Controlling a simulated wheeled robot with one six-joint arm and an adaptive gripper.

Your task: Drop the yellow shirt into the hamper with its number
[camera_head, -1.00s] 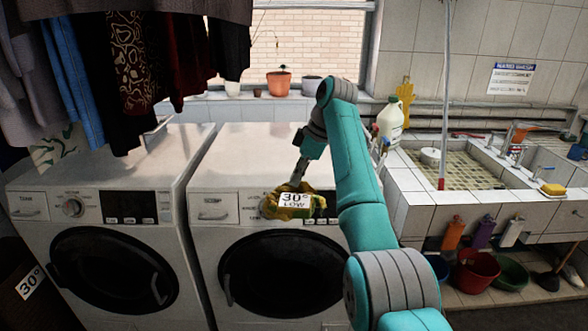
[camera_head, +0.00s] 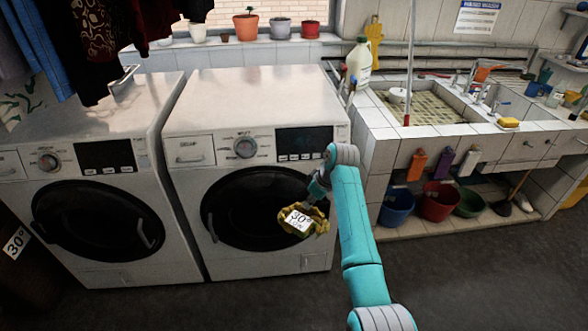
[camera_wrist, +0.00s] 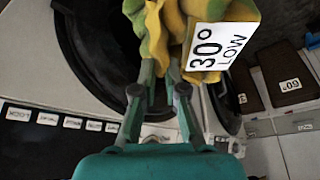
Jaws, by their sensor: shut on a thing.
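The yellow shirt (camera_head: 321,226) is a crumpled bundle with a white tag reading "30° LOW". My gripper (camera_head: 309,204) is shut on it and holds it in the air before the right washing machine. In the wrist view the shirt (camera_wrist: 158,28) hangs beyond the fingertips (camera_wrist: 163,88), its tag facing the camera. A dark hamper (camera_head: 20,275) with a white "30°" label stands at the left edge of the head view, partly cut off. The wrist view shows a brown hamper (camera_wrist: 288,87) at right with an upside-down "60°" label. My gripper is well apart from both.
Two white washing machines (camera_head: 97,262) stand side by side, doors shut. Dark clothes (camera_head: 105,40) hang above the left one. A tiled sink (camera_head: 372,130) is at right, with several buckets (camera_head: 440,203) below it. The dark floor in front is clear.

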